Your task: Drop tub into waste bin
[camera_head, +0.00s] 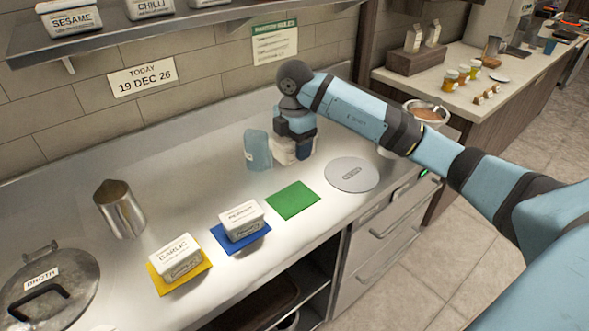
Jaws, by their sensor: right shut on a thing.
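My right gripper (294,147) is over the back part of the steel counter, its jaws pointing down. It is shut on a white tub (283,154), which is partly hidden by the gripper. Whether the tub touches the counter is hard to tell. Two labelled white tubs stand to the left: a garlic tub (177,255) on a yellow mat (164,287) and another tub (240,219) on a blue mat (222,240). A green mat (293,200) is bare. I cannot make out a waste bin for certain. My left gripper is not in view.
A translucent blue container (257,150) stands just left of the gripped tub. A round grey lid (352,174) lies right of the green mat. A steel jug (120,211) and a broth lid (68,282) are at left. A bowl (428,111) is behind my right arm.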

